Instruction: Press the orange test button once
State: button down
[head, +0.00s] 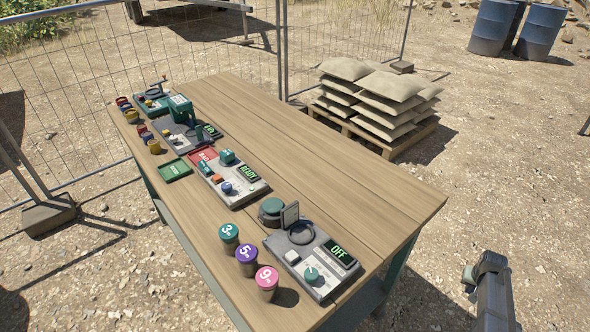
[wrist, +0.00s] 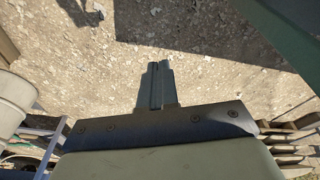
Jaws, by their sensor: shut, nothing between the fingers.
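A small orange button (head: 217,178) sits on the grey panel (head: 236,198) in the middle of the table, beside a blue knob (head: 226,187). The panel's display (head: 249,172) reads READY. The button's label is too small to read. My gripper (wrist: 157,70) is shut and empty in the wrist view, with gravel below it. In the head view my arm's end (head: 490,265) is at the lower right, off the table's right end and well apart from the panel. The button does not show in the wrist view.
The wooden table (head: 330,165) has a clear right half. A nearer panel (head: 312,262) with an OFF display and a raised lid, plus numbered jars (head: 247,262), stand at the front. More devices (head: 185,130) stand farther back. A wire fence (head: 90,90) runs behind.

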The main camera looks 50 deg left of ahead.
jog(key=w+a+r+n+t+y, duration=0.1)
jog(key=w+a+r+t, duration=0.1)
jog(key=w+a+r, duration=0.75)
jog(key=w+a+r+n+t+y, duration=0.15)
jog(key=w+a+r, duration=0.45)
jog(key=a+r, duration=0.6)
jog(key=s+a+r+n+t, duration=0.1)
jog(key=s+a+r, duration=0.1)
jog(key=a+r, duration=0.55)
jog(key=s+a+r, duration=0.2)
jog(key=a+r, duration=0.5)
jog(key=a, duration=0.2)
jog(key=s+a+r+n, duration=0.1)
jog(key=s+a+r, duration=0.1)
jog(key=s+a, duration=1.1)
jog(key=s+a+r+n, duration=0.2)
jog(key=s+a+r, duration=0.1)
jog(key=s+a, duration=0.9)
jog(key=s+a+r, duration=0.1)
jog(key=s+a, duration=0.2)
jog(key=s, duration=0.9)
jog(key=s+a+r+t, duration=0.1)
jog(key=s+a, duration=0.1)
jog(key=s, duration=1.1)
jog(key=s+a+r+t, duration=0.1)
jog(key=s+a+r, duration=0.1)
jog(key=s, duration=1.1)
jog(key=shift+a+n+h, duration=0.35)
jog(key=shift+a+h, duration=0.1)
jog(key=shift+a, duration=0.4)
